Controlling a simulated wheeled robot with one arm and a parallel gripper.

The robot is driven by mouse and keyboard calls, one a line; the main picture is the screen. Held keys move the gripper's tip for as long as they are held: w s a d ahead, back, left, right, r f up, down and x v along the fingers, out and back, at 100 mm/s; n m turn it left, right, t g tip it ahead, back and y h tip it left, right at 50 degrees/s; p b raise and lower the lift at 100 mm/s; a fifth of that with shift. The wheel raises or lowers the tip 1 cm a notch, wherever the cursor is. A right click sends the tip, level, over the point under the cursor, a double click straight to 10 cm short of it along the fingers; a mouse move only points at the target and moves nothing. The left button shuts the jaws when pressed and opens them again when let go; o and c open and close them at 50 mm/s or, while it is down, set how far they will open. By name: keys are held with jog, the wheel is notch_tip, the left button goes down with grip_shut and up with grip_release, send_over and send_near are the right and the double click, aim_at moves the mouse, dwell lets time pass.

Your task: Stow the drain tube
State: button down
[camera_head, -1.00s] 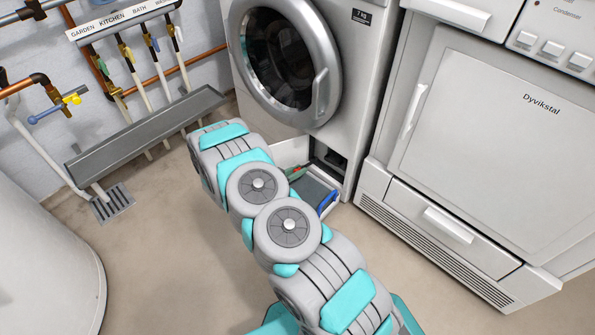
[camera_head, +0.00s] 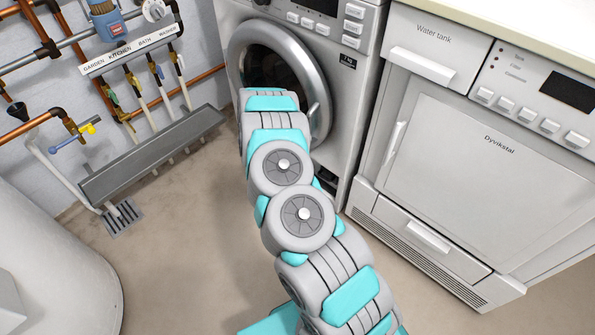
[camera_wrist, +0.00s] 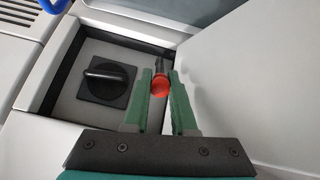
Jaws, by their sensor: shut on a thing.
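In the wrist view, my gripper (camera_wrist: 160,78) has its green fingers closed on the drain tube (camera_wrist: 160,89). The tube's red end shows between the fingers, and a short dark length runs beyond it. The tube is at the right part of a dark-edged recess in the washing machine (camera_wrist: 60,108). A black filter knob (camera_wrist: 103,82) sits left of the fingers, apart from them. In the head view my arm hides the gripper, the tube and most of the recess; the washing machine (camera_head: 347,95) stands behind the arm.
A pale panel (camera_wrist: 255,75) rises close to the right of my fingers. A grey tray (camera_wrist: 180,10) and a blue handle (camera_wrist: 53,5) lie at the top of the wrist view.

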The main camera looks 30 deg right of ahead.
dwell(0.4)
jog(key=c, duration=0.9)
grip_release()
jog(key=shift+o, duration=0.2)
jog(key=shift+r, duration=0.1)
jog(key=v, duration=0.7)
jog(key=shift+a+r, duration=0.2)
jog(key=shift+r, duration=0.05)
